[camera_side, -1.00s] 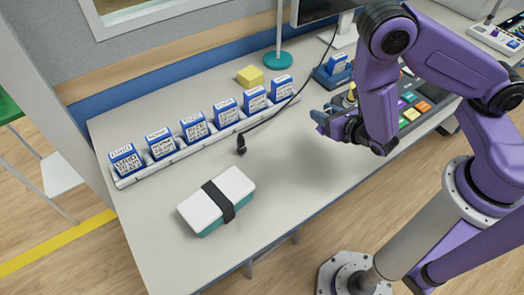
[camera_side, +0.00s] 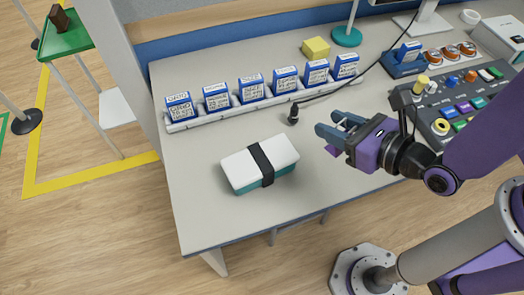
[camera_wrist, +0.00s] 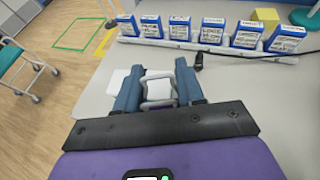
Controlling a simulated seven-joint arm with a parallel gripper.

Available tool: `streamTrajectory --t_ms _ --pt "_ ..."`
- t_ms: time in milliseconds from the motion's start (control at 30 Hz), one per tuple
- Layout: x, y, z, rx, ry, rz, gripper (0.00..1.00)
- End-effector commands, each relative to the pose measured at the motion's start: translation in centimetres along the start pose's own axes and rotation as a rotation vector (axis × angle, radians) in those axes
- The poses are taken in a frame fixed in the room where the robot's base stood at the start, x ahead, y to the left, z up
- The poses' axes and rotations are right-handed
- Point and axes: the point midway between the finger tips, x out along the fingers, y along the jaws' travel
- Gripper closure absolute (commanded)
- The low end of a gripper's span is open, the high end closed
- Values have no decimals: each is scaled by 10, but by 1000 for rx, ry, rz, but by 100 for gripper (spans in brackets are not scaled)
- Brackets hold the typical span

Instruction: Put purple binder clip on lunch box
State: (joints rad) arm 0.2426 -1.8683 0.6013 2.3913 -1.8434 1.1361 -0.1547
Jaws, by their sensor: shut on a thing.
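The lunch box (camera_side: 238,172), white-lidded with a teal base and a black band, sits on the table left of my gripper. Part of a white surface, likely its lid, shows behind the fingers in the wrist view (camera_wrist: 117,80). My gripper (camera_side: 338,130) is in the air to the right of the lunch box, fingers pointing left. In the wrist view my gripper (camera_wrist: 158,76) is shut on the binder clip (camera_wrist: 158,92), whose pale wire handles show between the blue fingers. A small purple part of the clip (camera_side: 333,151) shows below the fingers in the side view.
A rail (camera_side: 265,105) of several blue-and-white boxes runs along the back. A black plug (camera_side: 293,115) on a cable lies between rail and gripper. A yellow block (camera_side: 316,47) stands behind. A control panel (camera_side: 465,110) is at right. Table around the lunch box is clear.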

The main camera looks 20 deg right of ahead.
Motion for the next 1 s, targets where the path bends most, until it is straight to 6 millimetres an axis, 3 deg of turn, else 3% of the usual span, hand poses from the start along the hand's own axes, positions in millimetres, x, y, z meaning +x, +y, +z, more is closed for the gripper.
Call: streamTrajectory --t_ms 467,600,800,1000 --pt "91 33 -6 1 1 -3 91" --pt "114 40 -21 -3 2 -3 91" --pt "139 48 -35 0 1 -1 91" --pt "149 52 -41 0 0 0 91"
